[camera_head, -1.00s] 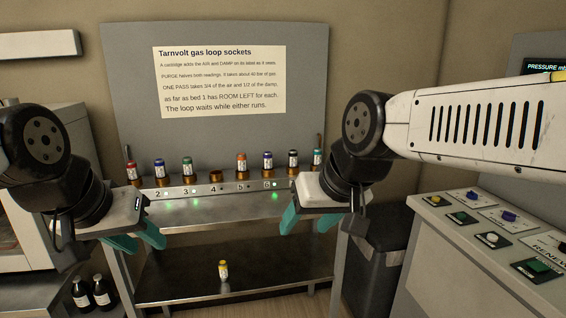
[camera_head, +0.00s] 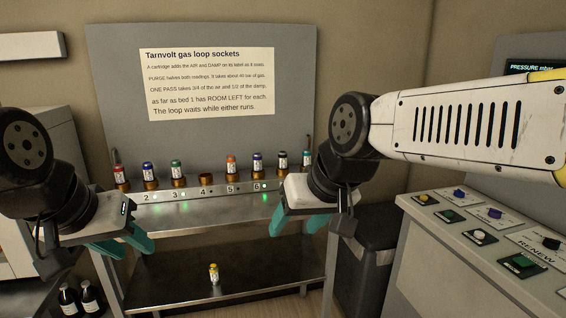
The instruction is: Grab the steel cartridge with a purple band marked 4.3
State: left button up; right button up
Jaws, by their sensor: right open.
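Small banded cartridges stand in a row of sockets on the back shelf: red (camera_head: 119,174), blue (camera_head: 148,171), green (camera_head: 177,171), orange (camera_head: 231,165), blue or purple (camera_head: 257,163), dark (camera_head: 282,160) and teal (camera_head: 306,158). A yellow cartridge (camera_head: 213,274) stands on the lower shelf. The labels are too small to read, and I cannot tell which band is purple. My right gripper (camera_head: 298,225) is open and empty, in front of the row's right end. My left gripper (camera_head: 124,244) points downward at the left, in front of the shelf; its finger gap is unclear.
Socket 4 (camera_head: 206,180) is empty. A sign (camera_head: 207,83) hangs on the grey back panel. A button console (camera_head: 411,250) stands at the right, beside a dark bin (camera_head: 372,265). Dark bottles (camera_head: 68,301) stand at lower left. The upper shelf's front is partly clear.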

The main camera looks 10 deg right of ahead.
aim_at(256, 157)
jog(key=i+j, duration=0.1)
jog(key=i, duration=0.55)
jog(key=i+j, duration=0.1)
jog(key=i, duration=0.55)
jog(key=l+z, duration=0.05)
